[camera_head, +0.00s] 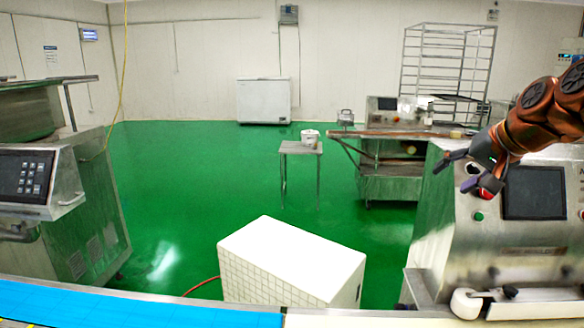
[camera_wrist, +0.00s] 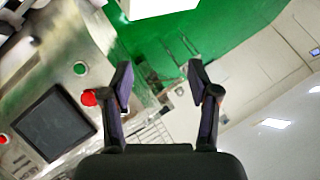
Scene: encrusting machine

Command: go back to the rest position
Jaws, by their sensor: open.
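My gripper (camera_head: 456,172) is open and empty in the head view, at the upper left of the right-hand machine's control panel. Its fingers point left and down, in front of the panel's buttons. In the wrist view my gripper (camera_wrist: 160,75) shows two spread dark fingers with nothing between them. The machine's panel has a dark screen (camera_head: 534,193), a green button (camera_head: 479,216) and a red button partly hidden behind a finger. The wrist view shows the dark screen (camera_wrist: 53,124), the green button (camera_wrist: 80,68) and a red button (camera_wrist: 89,97) beside the left finger.
A white tiled block (camera_head: 290,258) stands in the middle foreground. A small table (camera_head: 301,149) stands behind it on the green floor (camera_head: 190,190). Another machine (camera_head: 50,190) is at the left. A tall metal rack (camera_head: 446,62) stands at the back right.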

